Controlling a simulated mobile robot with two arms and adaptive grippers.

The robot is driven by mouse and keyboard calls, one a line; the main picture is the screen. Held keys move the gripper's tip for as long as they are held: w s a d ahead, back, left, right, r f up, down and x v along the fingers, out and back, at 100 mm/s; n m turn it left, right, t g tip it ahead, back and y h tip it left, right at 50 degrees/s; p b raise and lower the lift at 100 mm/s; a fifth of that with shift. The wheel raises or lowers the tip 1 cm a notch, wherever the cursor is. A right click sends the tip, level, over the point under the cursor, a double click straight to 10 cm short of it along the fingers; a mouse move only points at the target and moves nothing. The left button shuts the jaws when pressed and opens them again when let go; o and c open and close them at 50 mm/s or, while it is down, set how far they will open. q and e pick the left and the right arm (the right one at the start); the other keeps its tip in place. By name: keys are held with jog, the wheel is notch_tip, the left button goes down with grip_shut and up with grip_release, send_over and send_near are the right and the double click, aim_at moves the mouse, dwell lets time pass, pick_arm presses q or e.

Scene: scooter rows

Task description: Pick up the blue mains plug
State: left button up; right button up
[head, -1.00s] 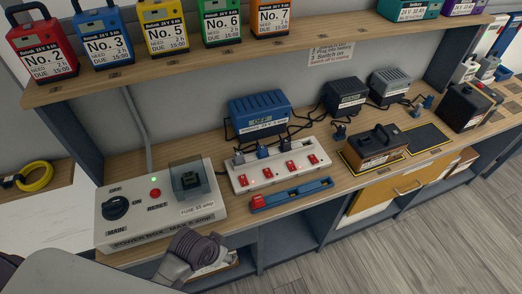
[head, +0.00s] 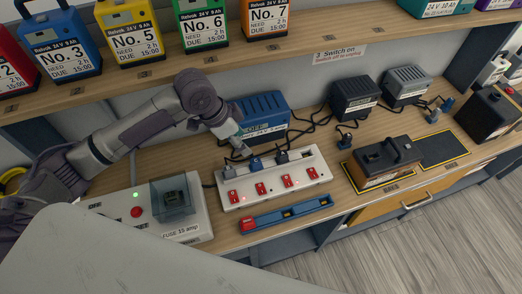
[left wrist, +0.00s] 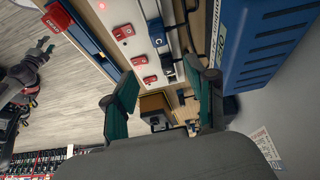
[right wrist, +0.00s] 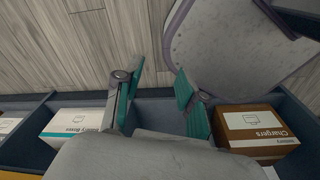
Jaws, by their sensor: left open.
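The blue mains plug (head: 255,163) is in the white power strip (head: 275,192) on the bench, between a grey plug on its left and a dark plug (head: 281,156) on its right. My left gripper (head: 238,142) is open above the strip's left end, just left of the blue plug and partly covering the grey plug. My right gripper (right wrist: 158,82) is open and empty over the lower shelf and floor.
A blue charger (head: 262,108) stands close behind the strip; cables run there. The grey power box (head: 190,226) is left, a blue-and-red tool (head: 285,214) in front. The battery shelf (head: 210,62) overhangs above.

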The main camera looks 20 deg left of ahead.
pick_arm(q)
jog(key=p, duration=0.1)
send_over(256, 160)
jog(key=s+a, duration=0.1)
notch_tip(256, 160, down, 6)
jog(key=shift+s+f, duration=0.1)
jog(key=shift+s, duration=0.05)
jog(key=shift+f, duration=0.3)
jog(key=shift+a+p+x, duration=0.2)
jog(key=shift+p+x, duration=0.65)
jog(key=shift+x, duration=1.55)
jog(key=shift+a+f, duration=0.1)
jog(key=shift+f, duration=0.2)
jog(key=shift+c, duration=0.5)
grip_shut()
pick_arm(e)
jog(key=r, duration=0.1)
jog(key=s+r, duration=0.1)
jog(key=r, duration=0.1)
jog(key=shift+s+d, duration=0.2)
